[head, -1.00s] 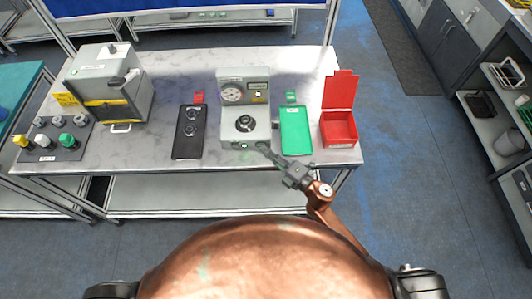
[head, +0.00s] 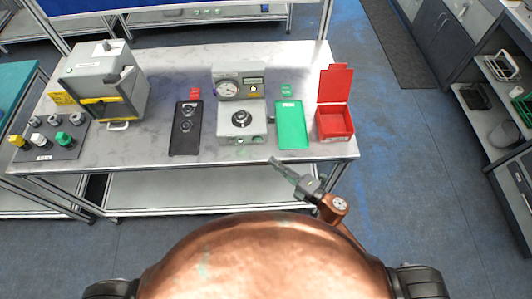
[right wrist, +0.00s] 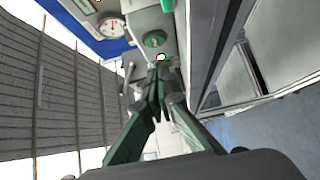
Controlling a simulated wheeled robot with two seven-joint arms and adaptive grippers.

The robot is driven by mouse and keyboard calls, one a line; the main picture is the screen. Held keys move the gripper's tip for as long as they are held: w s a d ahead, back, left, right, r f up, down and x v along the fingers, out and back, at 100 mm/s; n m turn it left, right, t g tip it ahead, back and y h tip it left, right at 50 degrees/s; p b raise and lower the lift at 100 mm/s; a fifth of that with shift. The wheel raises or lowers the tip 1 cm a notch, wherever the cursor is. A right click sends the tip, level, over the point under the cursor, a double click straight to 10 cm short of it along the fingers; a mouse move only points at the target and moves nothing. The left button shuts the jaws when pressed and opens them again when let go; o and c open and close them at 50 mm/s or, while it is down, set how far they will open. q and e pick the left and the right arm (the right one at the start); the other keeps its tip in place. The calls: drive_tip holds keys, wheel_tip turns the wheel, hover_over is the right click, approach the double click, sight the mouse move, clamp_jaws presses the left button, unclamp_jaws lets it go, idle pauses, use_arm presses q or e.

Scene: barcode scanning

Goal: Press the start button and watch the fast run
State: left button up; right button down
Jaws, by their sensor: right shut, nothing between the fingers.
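The grey test machine (head: 239,118) stands at the middle of the table's front, with a dial gauge (head: 228,89), a small display and a round dark fixture on top. A small button (right wrist: 161,57) with a bright centre shows in the right wrist view, just beyond my fingertips. In the head view, the button on the machine's front face is too small to make out clearly. My right gripper (head: 273,161) is shut and empty, in front of the table edge, right of and apart from the machine. It also shows in the right wrist view (right wrist: 158,70). My left gripper is out of view.
A black tray (head: 184,147) lies left of the machine, a green tray (head: 292,125) right of it. An open red box (head: 334,122) stands at the table's right end. Floor ahead is free.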

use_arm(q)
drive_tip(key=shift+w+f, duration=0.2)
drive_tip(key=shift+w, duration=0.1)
use_arm(e)
drive_tip(key=v, duration=0.4)
drive_tip(key=shift+s, duration=0.15)
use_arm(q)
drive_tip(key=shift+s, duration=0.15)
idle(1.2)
use_arm(e)
drive_tip(key=shift+s+a, duration=0.1)
drive_tip(key=shift+a, duration=0.05)
idle(0.5)
